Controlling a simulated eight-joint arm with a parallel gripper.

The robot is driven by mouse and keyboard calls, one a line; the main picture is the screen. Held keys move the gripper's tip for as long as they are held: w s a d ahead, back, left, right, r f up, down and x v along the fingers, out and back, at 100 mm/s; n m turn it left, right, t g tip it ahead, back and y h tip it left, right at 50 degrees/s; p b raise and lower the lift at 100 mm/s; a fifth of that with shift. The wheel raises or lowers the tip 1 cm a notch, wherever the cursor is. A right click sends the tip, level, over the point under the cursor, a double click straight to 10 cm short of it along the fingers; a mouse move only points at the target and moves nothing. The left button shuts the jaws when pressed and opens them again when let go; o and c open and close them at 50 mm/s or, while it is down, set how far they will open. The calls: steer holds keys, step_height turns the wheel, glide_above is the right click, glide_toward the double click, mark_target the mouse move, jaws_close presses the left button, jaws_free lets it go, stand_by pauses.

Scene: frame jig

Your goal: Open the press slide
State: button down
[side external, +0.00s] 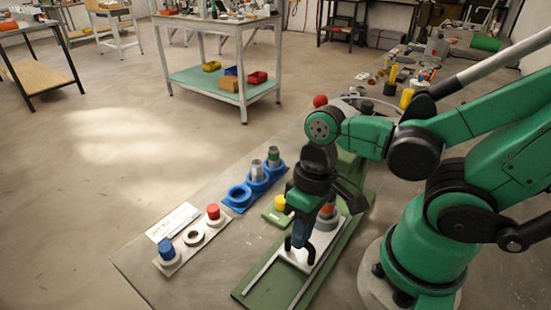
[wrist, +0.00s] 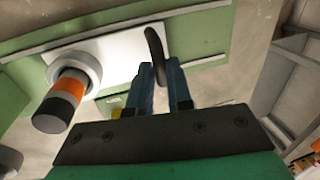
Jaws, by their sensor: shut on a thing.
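The press slide is a white plate (side external: 318,254) on a green base with pale rails (side external: 262,284). It also shows in the wrist view (wrist: 118,50). A black curved handle (wrist: 155,48) stands at the plate's edge. My gripper (side external: 300,240) is low over the plate, its blue fingers (wrist: 160,82) shut on the handle. An orange and black cylinder (wrist: 62,100) sits in a white ring (wrist: 75,65) on the plate. In the side view, my gripper partly hides the handle and cylinder.
Left of the press are blue round holders (side external: 240,197) with grey cylinders, and a pale board (side external: 193,237) with a blue-topped and a red-topped piece. A yellow piece (side external: 280,202) stands close to my gripper. The rails' near stretch is clear.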

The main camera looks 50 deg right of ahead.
steer(key=a, duration=0.8)
steer(key=c, duration=0.8)
jaws_free()
steer(key=shift+d+r, duration=0.2)
steer(key=shift+r, duration=0.7)
steer(key=shift+d+r, duration=0.2)
steer(key=shift+r, duration=0.75)
steer(key=shift+d+r, duration=0.2)
steer(key=shift+r, duration=0.7)
steer(key=w+d+r+t+h, duration=0.2)
steer(key=w+d+t, duration=0.5)
steer(key=d, duration=0.5)
steer(key=w, duration=0.2)
steer(key=shift+w+r, duration=0.25)
steer(key=shift+w, duration=0.1)
